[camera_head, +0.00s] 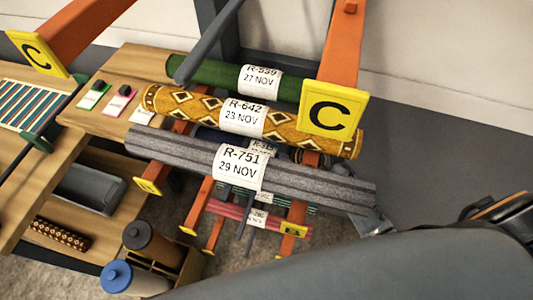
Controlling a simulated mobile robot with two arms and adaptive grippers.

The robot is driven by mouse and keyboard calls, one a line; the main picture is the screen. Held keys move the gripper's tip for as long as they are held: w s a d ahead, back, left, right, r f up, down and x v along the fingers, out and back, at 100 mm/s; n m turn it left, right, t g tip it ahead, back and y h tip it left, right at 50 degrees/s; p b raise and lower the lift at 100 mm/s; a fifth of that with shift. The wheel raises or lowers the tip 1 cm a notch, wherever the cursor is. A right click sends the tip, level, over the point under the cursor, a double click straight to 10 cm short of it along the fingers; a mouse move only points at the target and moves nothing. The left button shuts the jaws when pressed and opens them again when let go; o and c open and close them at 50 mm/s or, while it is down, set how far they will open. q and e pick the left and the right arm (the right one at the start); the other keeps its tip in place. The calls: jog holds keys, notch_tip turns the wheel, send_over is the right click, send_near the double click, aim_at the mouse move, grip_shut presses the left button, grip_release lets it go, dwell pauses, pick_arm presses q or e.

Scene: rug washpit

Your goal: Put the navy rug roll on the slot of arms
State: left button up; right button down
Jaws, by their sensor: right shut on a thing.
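A grey streaked rug roll (310,181) labelled R-751, 29 NOV lies slantwise in front of the rack's orange arms. My right gripper (371,221) is at this roll's right end and shut on it; its fingers are partly hidden. A dark navy roll (207,133) is just behind the grey roll, mostly covered, with part of a label showing. A gold patterned roll (190,107) labelled R-642 and a green roll (210,73) lie above, between orange arms with yellow C plates (332,113). My left gripper is not in view.
A wooden table (135,62) with small cards stands at the left. Lower orange arms hold a pink roll (232,210). Brown and blue-capped bottles (135,279) stand at the bottom.

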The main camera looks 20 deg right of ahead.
jog(key=shift+w+f, duration=0.1)
jog(key=shift+f, duration=0.5)
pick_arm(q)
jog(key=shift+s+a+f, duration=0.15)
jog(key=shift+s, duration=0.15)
pick_arm(e)
jog(key=shift+c, duration=2)
grip_release()
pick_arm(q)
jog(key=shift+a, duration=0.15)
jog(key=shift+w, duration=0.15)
pick_arm(e)
jog(key=shift+s+d+r, duration=0.2)
jog(key=shift+s+d, duration=0.05)
jog(key=shift+s, duration=0.1)
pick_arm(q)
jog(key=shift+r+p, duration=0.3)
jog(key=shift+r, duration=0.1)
pick_arm(e)
jog(key=v, duration=1.1)
jog(key=shift+s, duration=0.1)
